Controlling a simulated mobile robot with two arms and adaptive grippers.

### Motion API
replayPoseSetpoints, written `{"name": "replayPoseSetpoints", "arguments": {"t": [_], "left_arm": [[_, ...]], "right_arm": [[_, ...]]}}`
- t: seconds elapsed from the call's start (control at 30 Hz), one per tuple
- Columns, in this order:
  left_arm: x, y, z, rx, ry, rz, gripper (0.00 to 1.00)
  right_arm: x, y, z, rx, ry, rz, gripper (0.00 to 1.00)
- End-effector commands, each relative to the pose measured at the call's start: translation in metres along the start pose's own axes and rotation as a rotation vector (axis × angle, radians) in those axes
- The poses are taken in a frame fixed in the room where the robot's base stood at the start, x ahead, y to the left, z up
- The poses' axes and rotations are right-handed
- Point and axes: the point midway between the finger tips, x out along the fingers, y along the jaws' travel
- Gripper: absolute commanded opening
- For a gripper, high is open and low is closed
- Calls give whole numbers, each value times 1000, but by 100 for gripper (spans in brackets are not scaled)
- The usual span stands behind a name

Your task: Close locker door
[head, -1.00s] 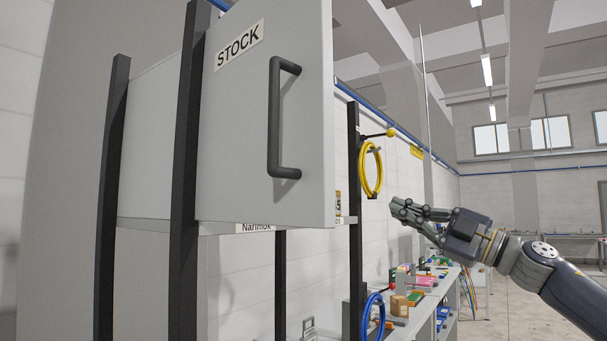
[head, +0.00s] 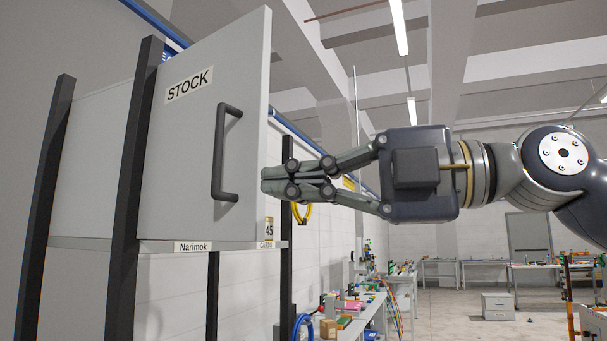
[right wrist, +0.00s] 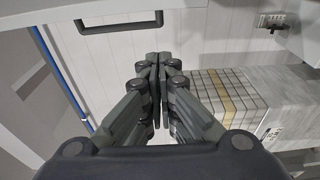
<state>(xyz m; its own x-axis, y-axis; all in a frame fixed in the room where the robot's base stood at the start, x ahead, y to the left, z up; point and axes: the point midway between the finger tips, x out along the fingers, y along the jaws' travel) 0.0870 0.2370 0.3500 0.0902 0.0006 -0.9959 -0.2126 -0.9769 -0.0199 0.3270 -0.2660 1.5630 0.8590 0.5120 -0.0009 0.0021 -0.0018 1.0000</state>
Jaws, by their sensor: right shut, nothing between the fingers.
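The locker door (head: 180,150) is a light grey panel with a STOCK label (head: 189,85) and a dark bar handle (head: 220,152). It appears to stand open at an angle, its free edge on the right in the head view. My right gripper (head: 268,183) is shut and empty, its fingertips at that free edge, right of the handle. I cannot tell whether they touch. The right wrist view shows the closed fingers (right wrist: 158,62) in the middle and a dark bar handle (right wrist: 119,22) beyond them. The locker's inside is hidden in the head view. My left gripper is not in view.
Dark posts (head: 128,190) carry the locker above a shelf edge labelled Narimok (head: 193,246). A cluttered bench (head: 357,320) runs along the wall. A tiled block (right wrist: 221,100) shows in the wrist view. Open floor lies right.

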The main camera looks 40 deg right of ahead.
Motion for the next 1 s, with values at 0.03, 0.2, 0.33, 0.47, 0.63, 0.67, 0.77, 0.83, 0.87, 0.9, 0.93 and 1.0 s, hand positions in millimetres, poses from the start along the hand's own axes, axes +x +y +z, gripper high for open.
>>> {"name": "replayPoseSetpoints", "arguments": {"t": [0.03, 0.2, 0.33, 0.47, 0.63, 0.67, 0.77, 0.83, 0.87, 0.9, 0.93, 1.0], "left_arm": [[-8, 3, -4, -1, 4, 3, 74], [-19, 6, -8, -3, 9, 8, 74], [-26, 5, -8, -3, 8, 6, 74], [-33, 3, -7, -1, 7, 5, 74], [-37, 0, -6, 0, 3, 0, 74], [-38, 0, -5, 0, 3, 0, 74], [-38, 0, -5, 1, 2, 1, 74], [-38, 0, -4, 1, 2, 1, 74], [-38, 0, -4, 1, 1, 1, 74], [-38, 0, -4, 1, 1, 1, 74], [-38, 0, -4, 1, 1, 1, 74], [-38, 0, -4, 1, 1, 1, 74]], "right_arm": [[12, 2, 0, 0, 2, -7, 0], [46, 2, 0, 1, 2, -5, 0], [68, 2, 0, 1, 1, -4, 0], [61, 4, 17, 1, 2, 6, 0], [56, 3, 33, 0, 1, 4, 0], [55, 2, 34, 0, 1, 4, 0], [54, 1, 37, -1, 1, 2, 0], [54, 1, 38, -2, 0, 2, 0], [54, 1, 38, -2, 0, 1, 0], [54, 0, 38, -2, 0, 1, 0], [54, 0, 38, -2, 0, 1, 0], [54, 0, 38, -2, 0, 1, 0]]}}
